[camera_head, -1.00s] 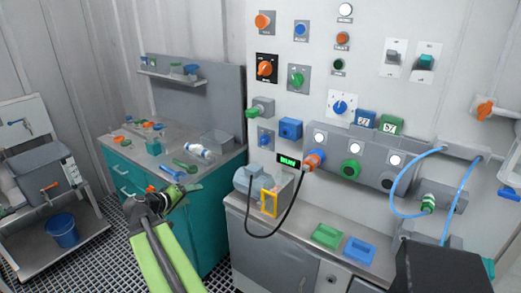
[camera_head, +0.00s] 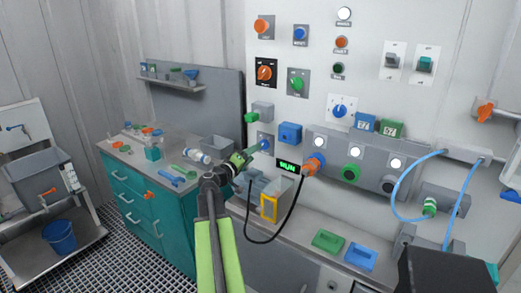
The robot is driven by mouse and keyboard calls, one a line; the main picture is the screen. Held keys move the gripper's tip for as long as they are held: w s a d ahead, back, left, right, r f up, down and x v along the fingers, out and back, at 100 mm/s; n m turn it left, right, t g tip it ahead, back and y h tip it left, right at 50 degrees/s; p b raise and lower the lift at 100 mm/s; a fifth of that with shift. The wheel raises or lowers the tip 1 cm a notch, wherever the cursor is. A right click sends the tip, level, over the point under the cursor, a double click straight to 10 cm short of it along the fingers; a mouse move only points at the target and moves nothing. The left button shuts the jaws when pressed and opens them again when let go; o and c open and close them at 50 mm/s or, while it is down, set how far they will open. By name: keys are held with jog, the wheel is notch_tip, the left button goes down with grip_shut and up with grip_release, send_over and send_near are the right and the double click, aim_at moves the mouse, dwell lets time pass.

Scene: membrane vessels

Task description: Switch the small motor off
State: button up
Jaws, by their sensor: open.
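The small motor (camera_head: 257,187) seems to be the grey unit on the bench top, with a yellow frame (camera_head: 269,207) at its front. A small display (camera_head: 288,166) with green lettering, which seems to read RUN, is above it. A black cable loops down from an orange plug (camera_head: 314,163) beside the display. A blue knob on a grey plate (camera_head: 265,138) is on the wall above the motor. My gripper (camera_head: 250,152) is open and empty, its tips close to the blue knob in the picture. I cannot tell whether they touch. My gripper and wrist hide part of the motor's left side.
A green-handled switch (camera_head: 257,114) and a blue box (camera_head: 290,132) are close to the gripper. A grey panel (camera_head: 325,142) with lamps and buttons is at right. Green (camera_head: 327,241) and blue (camera_head: 361,256) trays lie on the bench. A teal cabinet (camera_head: 165,221) stands at left.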

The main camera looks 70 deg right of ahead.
jog(key=x, duration=0.6)
jog(key=shift+d, duration=0.25)
